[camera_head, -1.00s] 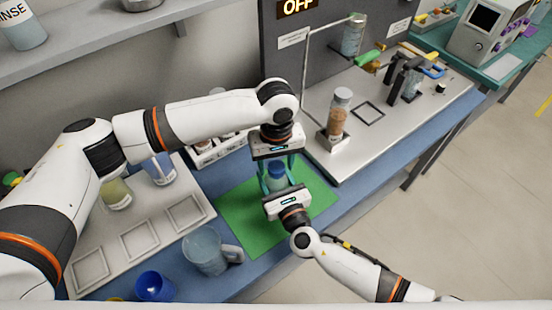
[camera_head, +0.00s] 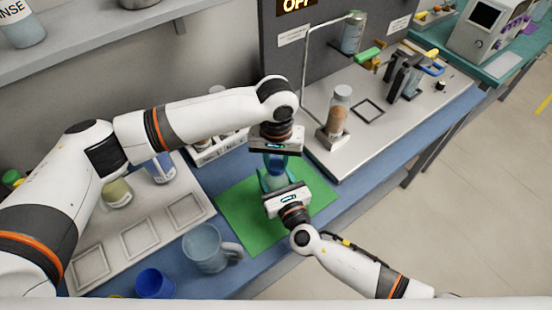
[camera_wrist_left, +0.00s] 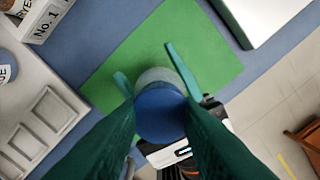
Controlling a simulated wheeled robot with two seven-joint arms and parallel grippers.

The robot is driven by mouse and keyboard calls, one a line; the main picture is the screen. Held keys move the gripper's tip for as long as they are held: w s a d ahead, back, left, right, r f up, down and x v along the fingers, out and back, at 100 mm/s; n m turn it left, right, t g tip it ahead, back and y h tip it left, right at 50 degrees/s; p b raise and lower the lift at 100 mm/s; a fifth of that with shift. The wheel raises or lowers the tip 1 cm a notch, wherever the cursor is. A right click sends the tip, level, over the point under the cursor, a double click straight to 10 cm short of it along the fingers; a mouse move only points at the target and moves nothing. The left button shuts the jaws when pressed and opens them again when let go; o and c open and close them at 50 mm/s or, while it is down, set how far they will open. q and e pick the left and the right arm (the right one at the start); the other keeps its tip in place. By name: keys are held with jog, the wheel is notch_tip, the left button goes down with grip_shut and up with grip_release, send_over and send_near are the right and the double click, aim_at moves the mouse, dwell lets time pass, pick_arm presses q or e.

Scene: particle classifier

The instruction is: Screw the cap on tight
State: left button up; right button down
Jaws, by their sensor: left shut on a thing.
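A clear bottle (camera_head: 277,180) stands over the green mat (camera_head: 237,205), its blue cap (camera_wrist_left: 160,117) seen from above in the left wrist view. My left gripper (camera_head: 276,163) reaches down from above and is shut on the cap, its dark green fingers on either side in the left wrist view. My right gripper (camera_head: 280,180) comes from the front, with its teal fingers along both sides of the bottle below the cap, and looks shut on it. The gripper bodies hide part of the bottle and cap in the head view.
A glass beaker (camera_head: 205,248) and a blue cup (camera_head: 154,284) stand at the front left. A grey tray (camera_head: 120,262) with square recesses lies left of the mat. A metal platform (camera_head: 385,140) holds a brown-filled bottle (camera_head: 338,115) to the right.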

pick_arm(q)
jog(key=m, duration=0.4)
jog(key=shift+m, duration=0.4)
jog(key=m, duration=0.4)
jog(key=shift+m, duration=0.3)
jog(key=m, duration=0.4)
jog(key=shift+m, duration=0.3)
jog(key=m, duration=0.3)
jog(key=o, duration=1.1)
jog(key=shift+r, duration=2.25)
